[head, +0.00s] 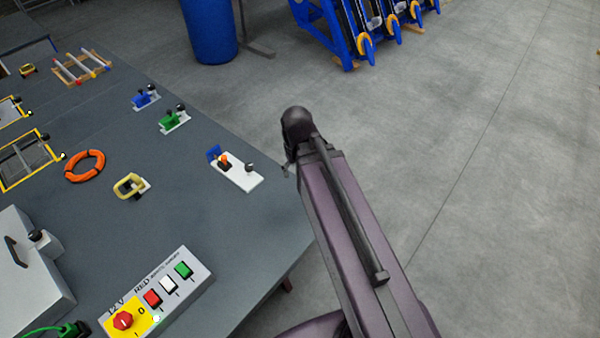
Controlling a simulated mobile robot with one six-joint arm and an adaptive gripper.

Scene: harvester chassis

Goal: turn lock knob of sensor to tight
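No part is labelled as the sensor, so I cannot tell for sure which one it is. A white plate (243,181) on the grey bench bears a small blue and orange part (224,160) and a dark round knob (249,167) at its right end. A green unit (171,121) and a blue unit (142,100), each with a dark knob, sit farther back. My purple arm rises on the right, beyond the bench edge. Its dark end, with my gripper (287,170) mostly hidden, is right of the white plate and apart from it. Its fingers cannot be made out.
A control box (190,289) with a red knob and buttons stands at the bench's front. A grey box (28,270), an orange ring (68,176) and a yellow clamp-like part (126,187) lie left. A blue barrel (210,30) stands behind. The floor right is clear.

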